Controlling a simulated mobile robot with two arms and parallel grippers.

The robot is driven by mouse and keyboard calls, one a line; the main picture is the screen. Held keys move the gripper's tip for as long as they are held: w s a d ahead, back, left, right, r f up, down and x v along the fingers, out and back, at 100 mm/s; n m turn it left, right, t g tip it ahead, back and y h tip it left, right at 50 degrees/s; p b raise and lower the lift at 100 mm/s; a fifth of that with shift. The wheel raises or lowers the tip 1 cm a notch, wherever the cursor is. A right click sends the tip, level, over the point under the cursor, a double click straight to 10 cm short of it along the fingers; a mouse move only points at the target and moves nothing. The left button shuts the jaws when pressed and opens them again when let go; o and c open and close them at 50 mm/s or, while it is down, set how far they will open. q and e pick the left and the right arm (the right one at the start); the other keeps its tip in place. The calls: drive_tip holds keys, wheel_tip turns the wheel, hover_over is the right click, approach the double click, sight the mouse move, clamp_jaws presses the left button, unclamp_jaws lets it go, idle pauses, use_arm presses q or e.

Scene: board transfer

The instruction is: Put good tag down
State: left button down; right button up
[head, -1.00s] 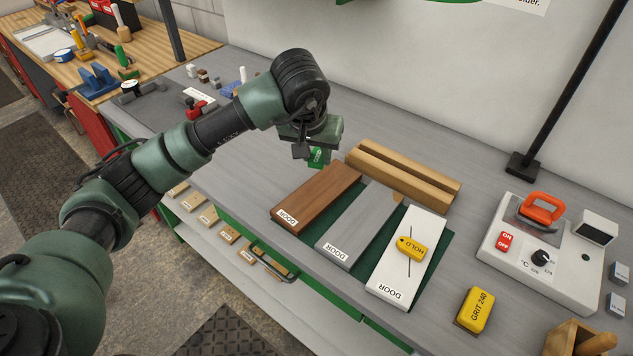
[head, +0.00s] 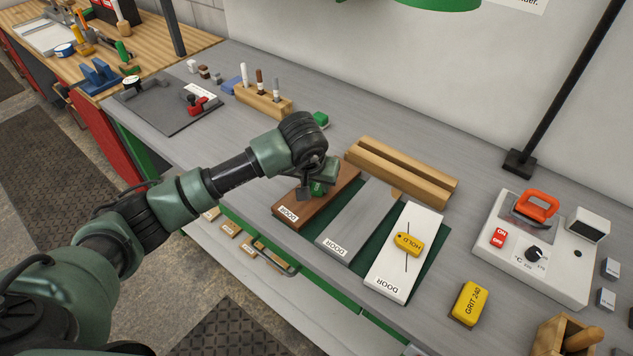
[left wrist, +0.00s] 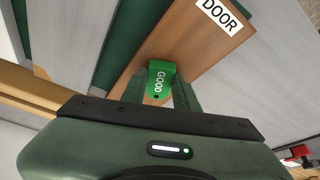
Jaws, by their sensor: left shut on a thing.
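The green GOOD tag (left wrist: 160,80) is between the fingers of my left gripper (left wrist: 172,92), which is shut on it. In the head view the tag (head: 317,188) shows just below my left gripper (head: 316,184), over the brown DOOR board (head: 290,212). I cannot tell whether the tag touches the board. The grey DOOR board (head: 350,235) and the white DOOR board (head: 408,270) lie to its right on a green mat (head: 434,256). A yellow HOLD tag (head: 409,244) lies on the white board. My right gripper is not in view.
A wooden rail block (head: 405,172) lies behind the boards. Another green object (head: 320,119) sits behind my left wrist. A yellow GRIT 240 block (head: 469,303) and a white heating station (head: 535,260) stand to the right. A pen holder (head: 262,102) stands at the back left.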

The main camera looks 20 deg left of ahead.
use_arm(q)
drive_tip(key=shift+f, duration=0.2)
drive_tip(key=c, duration=1.1)
unclamp_jaws()
drive_tip(key=shift+o, duration=0.2)
drive_tip(key=shift+r, duration=0.15)
drive_tip(key=shift+r+p, duration=0.2)
drive_tip(key=shift+p, duration=0.1)
drive_tip(key=shift+s+r+b, duration=0.1)
drive_tip(key=shift+r+b, duration=0.25)
drive_tip(key=shift+r, duration=0.05)
drive_tip(key=b+v, duration=0.2)
drive_tip(key=v, duration=0.9)
drive_tip(key=shift+f, duration=0.1)
